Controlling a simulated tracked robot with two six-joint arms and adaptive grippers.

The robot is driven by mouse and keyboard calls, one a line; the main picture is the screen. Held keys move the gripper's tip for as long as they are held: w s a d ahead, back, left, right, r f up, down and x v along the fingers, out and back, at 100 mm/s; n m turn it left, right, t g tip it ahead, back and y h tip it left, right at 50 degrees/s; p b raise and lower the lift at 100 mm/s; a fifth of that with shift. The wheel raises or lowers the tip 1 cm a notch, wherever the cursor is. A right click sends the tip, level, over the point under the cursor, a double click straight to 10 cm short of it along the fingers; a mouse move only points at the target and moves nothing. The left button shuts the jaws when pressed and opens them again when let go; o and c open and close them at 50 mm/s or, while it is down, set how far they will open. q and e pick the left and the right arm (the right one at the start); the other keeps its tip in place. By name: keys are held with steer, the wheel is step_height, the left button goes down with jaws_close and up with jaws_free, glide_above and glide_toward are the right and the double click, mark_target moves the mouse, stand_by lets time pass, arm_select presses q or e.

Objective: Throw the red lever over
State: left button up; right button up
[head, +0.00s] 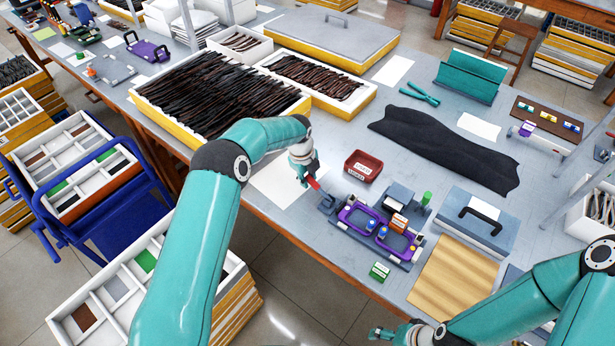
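The red lever (314,184) stands up at the left end of the clamping fixture, tilted up and to the left from a dark grey block (327,203). Only its red grip shows clearly. My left gripper (306,179) is right at the red grip, coming from above and behind it. Its fingers are small and partly hidden, so I cannot tell whether they are closed on the lever or only beside it.
A red bin (363,166) stands behind the fixture. A green-labelled box (379,271) is in front of it. A grey case with a black handle (476,222) and a corrugated tan sheet (453,279) lie to the right. White paper (285,184) lies left of the lever.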

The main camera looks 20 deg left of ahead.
arm_select(q)
jaws_close()
steer(key=shift+d, duration=0.1)
arm_select(e)
steer(key=shift+f, duration=0.15)
